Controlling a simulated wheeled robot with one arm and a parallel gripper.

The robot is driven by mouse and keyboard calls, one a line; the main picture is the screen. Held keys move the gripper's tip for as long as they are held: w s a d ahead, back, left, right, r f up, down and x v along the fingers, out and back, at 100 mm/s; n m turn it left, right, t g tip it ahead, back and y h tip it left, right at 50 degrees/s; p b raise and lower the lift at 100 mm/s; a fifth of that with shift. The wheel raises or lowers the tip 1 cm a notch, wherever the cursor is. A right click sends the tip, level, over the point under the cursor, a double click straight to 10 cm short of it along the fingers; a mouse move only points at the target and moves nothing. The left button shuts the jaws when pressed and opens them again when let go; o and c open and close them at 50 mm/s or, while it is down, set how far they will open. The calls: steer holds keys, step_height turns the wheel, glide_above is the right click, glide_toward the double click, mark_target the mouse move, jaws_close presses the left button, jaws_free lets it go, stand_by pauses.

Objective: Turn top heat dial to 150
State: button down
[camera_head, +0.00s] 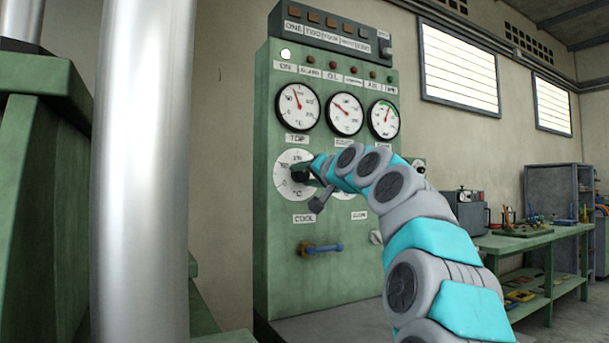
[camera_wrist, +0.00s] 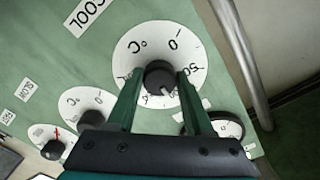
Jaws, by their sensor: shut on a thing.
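The top heat dial is a white round scale (camera_head: 284,180) under the TOP label on the green control panel (camera_head: 335,215). In the wrist view the scale (camera_wrist: 198,52) appears upside down, with a black knob (camera_wrist: 158,73) at its centre. My gripper (camera_wrist: 160,80) has one green finger on each side of this knob and is shut on it. A pale mark on the knob points toward the bottom of the wrist view, between the fingers. Its exact reading cannot be told. In the head view my gripper (camera_head: 303,172) covers the knob.
Round gauges (camera_head: 344,114) sit above the dials. Smaller dials (camera_wrist: 90,105) lie beside the top one. A blue-handled valve (camera_head: 322,248) sticks out below. A shiny metal column (camera_head: 140,170) stands at left in the head view. A workbench (camera_head: 515,240) with tools stands at right.

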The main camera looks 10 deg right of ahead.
steer(key=m, duration=0.5)
steer(key=shift+r+m, duration=0.15)
steer(key=shift+m, duration=0.15)
steer(key=m, duration=0.5)
steer(key=shift+m, duration=0.4)
steer(key=shift+c, duration=1.4)
jaws_free()
steer(key=b+v, duration=0.1)
steer(key=v, duration=0.6)
steer(key=shift+s, duration=0.35)
